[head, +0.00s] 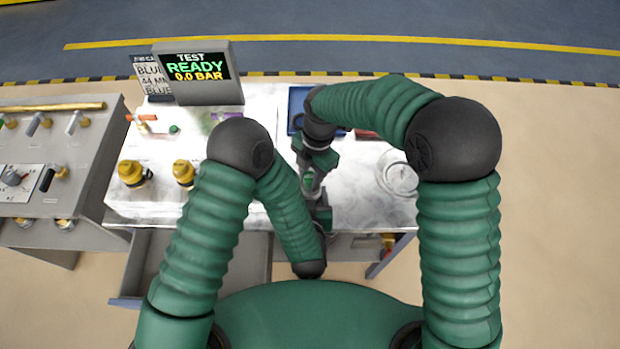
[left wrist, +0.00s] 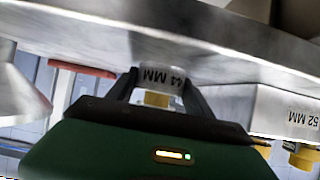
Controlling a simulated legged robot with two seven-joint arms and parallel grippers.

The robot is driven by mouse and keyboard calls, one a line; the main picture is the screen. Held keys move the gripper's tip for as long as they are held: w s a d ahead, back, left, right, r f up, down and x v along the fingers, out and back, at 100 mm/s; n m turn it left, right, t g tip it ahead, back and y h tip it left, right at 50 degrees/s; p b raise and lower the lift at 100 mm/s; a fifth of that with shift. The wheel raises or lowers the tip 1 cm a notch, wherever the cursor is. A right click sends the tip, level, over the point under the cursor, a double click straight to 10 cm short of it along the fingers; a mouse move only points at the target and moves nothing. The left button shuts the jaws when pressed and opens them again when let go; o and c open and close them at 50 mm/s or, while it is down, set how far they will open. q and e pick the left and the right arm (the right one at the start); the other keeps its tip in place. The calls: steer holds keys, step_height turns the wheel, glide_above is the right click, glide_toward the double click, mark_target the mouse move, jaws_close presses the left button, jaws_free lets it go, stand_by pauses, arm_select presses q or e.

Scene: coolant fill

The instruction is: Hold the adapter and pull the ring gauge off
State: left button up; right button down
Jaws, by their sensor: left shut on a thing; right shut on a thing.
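My left gripper (left wrist: 160,95) is shut on a pale piece with an upside-down MM label (left wrist: 162,76), which looks like the ring gauge; its number is hard to read. A brass-yellow part (left wrist: 157,99), which looks like the adapter, shows between the fingers on the palm side, narrower than the gap. In the head view my left gripper (head: 318,212) points up from below, near the table's front edge. My right gripper (head: 311,175) reaches down from above and meets it. It is shut on the same small silvery assembly (head: 312,186), whose details are mostly hidden by the grippers.
Two yellow-topped fittings (head: 131,173) (head: 183,172) stand on the table's left. A clear round dish (head: 398,178) is at the right and a blue tray (head: 296,105) behind my grippers. The display (head: 198,68) reads READY, 0.0 BAR. An open drawer (head: 150,265) juts out in front.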

mark_target(310, 172)
step_height(310, 172, up, 14)
stand_by(0.6)
arm_select(q)
steer(key=o, duration=1.3)
step_height(310, 172, up, 10)
steer(key=shift+f, duration=0.1)
